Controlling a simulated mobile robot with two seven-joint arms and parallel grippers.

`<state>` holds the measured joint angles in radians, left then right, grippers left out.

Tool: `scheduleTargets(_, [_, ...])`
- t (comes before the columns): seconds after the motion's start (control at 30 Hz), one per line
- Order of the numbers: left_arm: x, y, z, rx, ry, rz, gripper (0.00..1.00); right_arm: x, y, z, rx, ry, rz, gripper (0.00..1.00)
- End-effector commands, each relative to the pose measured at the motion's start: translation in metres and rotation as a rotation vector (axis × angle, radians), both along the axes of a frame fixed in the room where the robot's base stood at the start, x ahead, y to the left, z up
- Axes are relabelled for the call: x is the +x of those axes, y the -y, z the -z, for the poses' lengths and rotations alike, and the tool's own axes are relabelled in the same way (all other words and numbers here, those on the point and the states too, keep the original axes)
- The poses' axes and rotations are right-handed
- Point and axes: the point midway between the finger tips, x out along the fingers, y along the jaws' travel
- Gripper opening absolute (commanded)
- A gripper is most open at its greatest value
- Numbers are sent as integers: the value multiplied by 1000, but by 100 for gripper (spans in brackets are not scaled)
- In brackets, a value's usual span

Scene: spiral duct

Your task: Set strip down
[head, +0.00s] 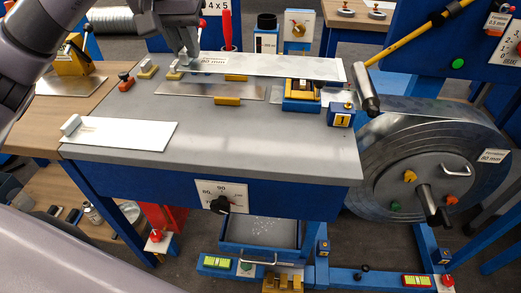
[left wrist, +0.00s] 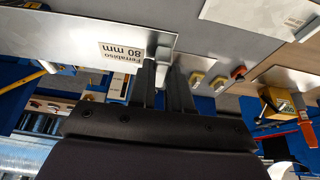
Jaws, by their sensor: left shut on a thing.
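The metal strip (head: 270,66) is a long, pale, flat piece with an 80 mm label near its left end. In the head view it extends across the back of the grey bench top (head: 240,135), its right end over or behind a blue and yellow device (head: 301,93). My left gripper (head: 186,62) is at the strip's left end, shut on it. In the left wrist view, the fingers (left wrist: 162,70) are at a small grey block by the end of the labelled strip (left wrist: 85,30). Whether the strip touches any support is unclear. My right gripper is not in view.
A thin metal sheet (head: 185,88) lies between yellow blocks (head: 227,100) beneath the strip. A pale plate (head: 125,134) with a grey block lies at the bench's front left. A large coil (head: 420,150) stands at right. The bench's front middle is clear.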

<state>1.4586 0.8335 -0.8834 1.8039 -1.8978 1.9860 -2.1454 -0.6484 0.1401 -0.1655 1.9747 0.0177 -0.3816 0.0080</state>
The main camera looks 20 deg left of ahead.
Motion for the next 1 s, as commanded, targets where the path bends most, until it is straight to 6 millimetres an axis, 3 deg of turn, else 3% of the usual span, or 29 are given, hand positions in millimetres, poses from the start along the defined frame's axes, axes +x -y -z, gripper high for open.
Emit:
scheduleTargets(0.17, [2,-4,3,0,-3,-10,0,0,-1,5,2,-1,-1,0])
scheduleTargets(0.63, [1,-5,122,1,-4,-11,0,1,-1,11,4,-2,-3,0])
scheduleTargets(0.8, [2,-4,145,0,-1,-10,0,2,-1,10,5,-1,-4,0])
scheduleTargets(1.0, [1,-4,159,1,-2,-10,0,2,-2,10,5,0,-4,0])
